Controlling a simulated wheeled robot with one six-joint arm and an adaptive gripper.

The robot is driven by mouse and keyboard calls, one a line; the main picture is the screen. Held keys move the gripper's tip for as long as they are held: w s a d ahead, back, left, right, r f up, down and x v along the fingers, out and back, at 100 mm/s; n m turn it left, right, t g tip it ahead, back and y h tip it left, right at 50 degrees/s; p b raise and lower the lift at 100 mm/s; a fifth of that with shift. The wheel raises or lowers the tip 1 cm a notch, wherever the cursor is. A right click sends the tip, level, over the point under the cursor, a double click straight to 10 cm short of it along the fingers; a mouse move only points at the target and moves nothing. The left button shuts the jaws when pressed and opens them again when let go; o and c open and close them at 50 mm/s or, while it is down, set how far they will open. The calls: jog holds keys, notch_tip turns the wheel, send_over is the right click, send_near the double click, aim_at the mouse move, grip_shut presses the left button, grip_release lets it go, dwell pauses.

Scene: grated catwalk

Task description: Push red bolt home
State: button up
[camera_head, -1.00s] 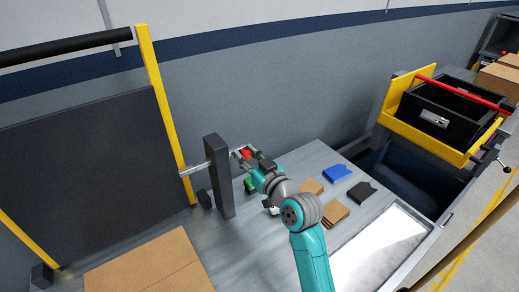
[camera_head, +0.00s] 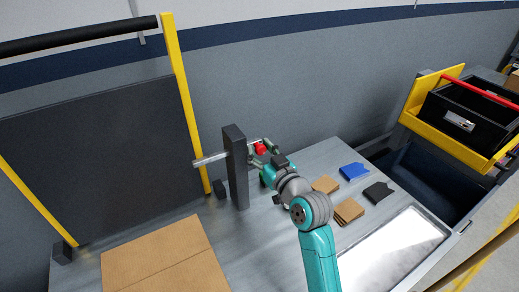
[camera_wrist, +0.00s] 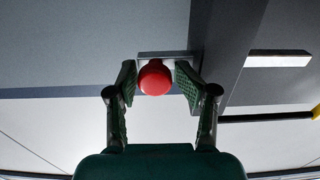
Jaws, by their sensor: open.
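The red bolt shows as a red knob (camera_head: 260,148) on the right side of a dark upright post (camera_head: 236,168). A metal rod (camera_head: 207,160) sticks out from the post's left side, its end overlapping the yellow upright in the picture. My gripper (camera_head: 262,151) is at the knob, with its fingers around it. In the wrist view the knob (camera_wrist: 155,76) sits between the open fingertips of my gripper (camera_wrist: 158,84), with small gaps on both sides. A grey plate or bar shows behind the knob. The bolt's shaft behind the knob is mostly hidden.
A dark panel (camera_head: 90,140) with a yellow upright (camera_head: 184,110) stands left. Cardboard (camera_head: 165,262) lies in front. Brown pieces (camera_head: 348,211), a blue piece (camera_head: 354,171) and a black piece (camera_head: 378,192) lie on the grey worktop right of my arm. A black bin (camera_head: 470,112) stands far right.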

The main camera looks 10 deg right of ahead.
jog(key=v, duration=0.8)
dwell(0.4)
